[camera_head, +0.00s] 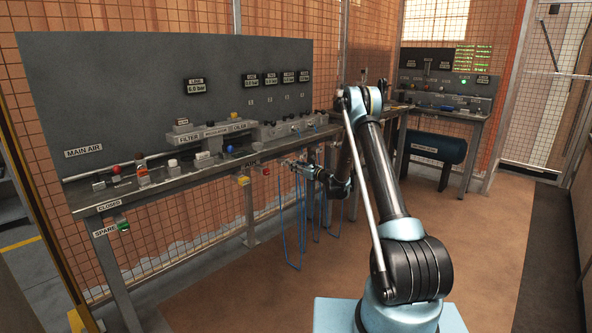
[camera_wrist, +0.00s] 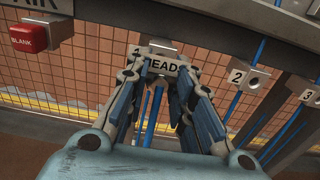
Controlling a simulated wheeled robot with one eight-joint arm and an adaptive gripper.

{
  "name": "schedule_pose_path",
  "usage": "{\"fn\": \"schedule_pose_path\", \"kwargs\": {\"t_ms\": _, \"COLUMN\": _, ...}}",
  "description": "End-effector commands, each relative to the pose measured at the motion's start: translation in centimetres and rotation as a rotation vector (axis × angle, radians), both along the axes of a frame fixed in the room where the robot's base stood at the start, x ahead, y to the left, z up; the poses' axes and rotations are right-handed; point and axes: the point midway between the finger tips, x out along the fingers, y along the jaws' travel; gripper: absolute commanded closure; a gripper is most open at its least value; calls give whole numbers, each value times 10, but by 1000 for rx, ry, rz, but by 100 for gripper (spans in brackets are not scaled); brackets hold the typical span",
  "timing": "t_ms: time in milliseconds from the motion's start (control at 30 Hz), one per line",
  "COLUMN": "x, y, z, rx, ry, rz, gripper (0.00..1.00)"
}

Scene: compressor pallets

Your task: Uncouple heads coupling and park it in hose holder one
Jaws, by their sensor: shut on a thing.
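In the wrist view my gripper (camera_wrist: 163,78) is shut on the heads coupling, whose pale tag reading HEADS (camera_wrist: 163,66) shows between the fingertips. A blue hose (camera_wrist: 153,112) hangs below it. Hose holder one (camera_wrist: 161,46) is right behind the tag, its number mostly covered by a finger. I cannot tell whether the coupling sits in the holder or just in front of it. In the head view my gripper (camera_head: 297,166) is at the bench's front edge, and the coupling is too small to make out.
Holders two (camera_wrist: 257,80) and three (camera_wrist: 311,97) are to the right, with blue hoses near them. A red BLANK block (camera_wrist: 36,38) is at the left. Floor in front is clear.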

Motion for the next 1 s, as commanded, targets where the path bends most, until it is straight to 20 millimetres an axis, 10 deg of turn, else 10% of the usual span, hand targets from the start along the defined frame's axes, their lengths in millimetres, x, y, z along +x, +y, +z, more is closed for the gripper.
{"fn": "schedule_pose_path", "kwargs": {"t_ms": 1000, "x": 12, "y": 16, "z": 0, "rx": 0, "ry": 0, "rz": 0, "gripper": 100}}
